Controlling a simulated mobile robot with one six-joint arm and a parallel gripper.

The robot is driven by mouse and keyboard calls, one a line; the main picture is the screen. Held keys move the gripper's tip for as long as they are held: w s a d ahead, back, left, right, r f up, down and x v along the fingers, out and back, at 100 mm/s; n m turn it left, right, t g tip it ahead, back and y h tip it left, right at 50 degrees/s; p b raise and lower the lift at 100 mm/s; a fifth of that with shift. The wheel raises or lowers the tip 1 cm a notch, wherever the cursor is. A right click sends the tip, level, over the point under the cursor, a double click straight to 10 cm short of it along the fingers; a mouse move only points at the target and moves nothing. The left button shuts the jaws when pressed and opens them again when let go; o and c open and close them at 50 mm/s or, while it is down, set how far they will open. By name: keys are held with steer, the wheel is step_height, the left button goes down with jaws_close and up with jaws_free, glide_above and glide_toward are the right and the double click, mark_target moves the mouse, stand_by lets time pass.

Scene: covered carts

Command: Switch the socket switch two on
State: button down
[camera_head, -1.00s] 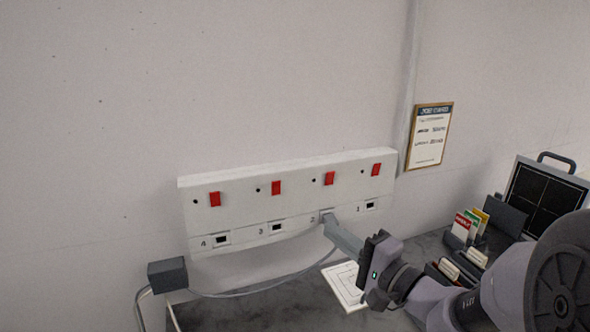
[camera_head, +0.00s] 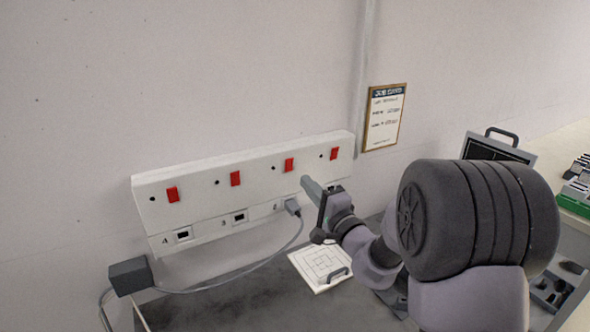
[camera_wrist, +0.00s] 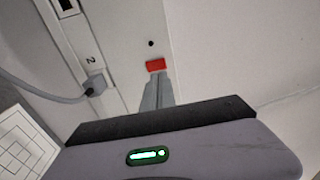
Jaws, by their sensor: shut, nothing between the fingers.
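A white socket strip (camera_head: 205,200) on the wall carries a row of red switches above numbered sockets. Switch two (camera_head: 289,165) is the second red switch from the right; a small dark dot sits to its left. In the wrist view, the red switch (camera_wrist: 155,65) lies just beyond my fingertips, above the label 2. A grey plug (camera_head: 292,207) sits in socket two, and it also shows in the wrist view (camera_wrist: 95,84). My gripper (camera_head: 306,181) is shut and empty, just below and right of switch two. I cannot tell whether it touches. My gripper hides socket one.
A grey cable runs from the plug to a dark box (camera_head: 131,276) at the left. A white card (camera_head: 318,266) lies on the dark surface below. A framed notice (camera_head: 383,117) hangs to the right. The wall above the strip is clear.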

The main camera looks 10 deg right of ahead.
mark_target(290, 163)
steer(key=x, duration=0.7)
